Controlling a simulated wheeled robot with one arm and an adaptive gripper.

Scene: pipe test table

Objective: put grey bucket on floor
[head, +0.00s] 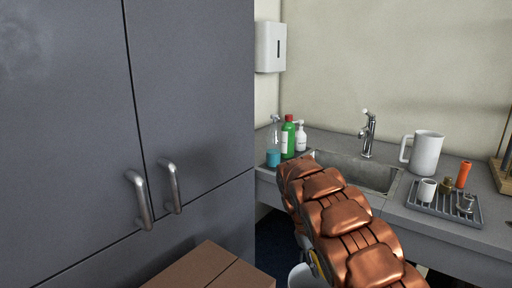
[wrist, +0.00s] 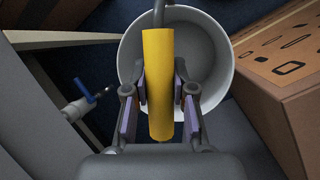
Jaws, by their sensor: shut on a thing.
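The grey bucket (wrist: 212,62) shows in the wrist view as a pale round rim with an open, empty-looking inside. Its yellow handle grip (wrist: 160,110) lies lengthwise between the fingers of my gripper (wrist: 160,82), which is shut on it. The bucket is beyond the fingers, below the grip. In the head view only a pale part of the bucket (head: 299,277) shows at the bottom edge, beside my copper-coloured arm. The arm hides the rest. The dark blue floor (wrist: 90,60) shows around the bucket; whether the bucket touches it I cannot tell.
A cardboard box (wrist: 282,85) stands close at the bucket's right. A pipe valve with a blue lever (wrist: 88,92) is at its left. Grey cabinets (head: 190,100) fill the head view's left. A sink counter (head: 405,215) with bottles, a pitcher (head: 427,154) and a rack lies right.

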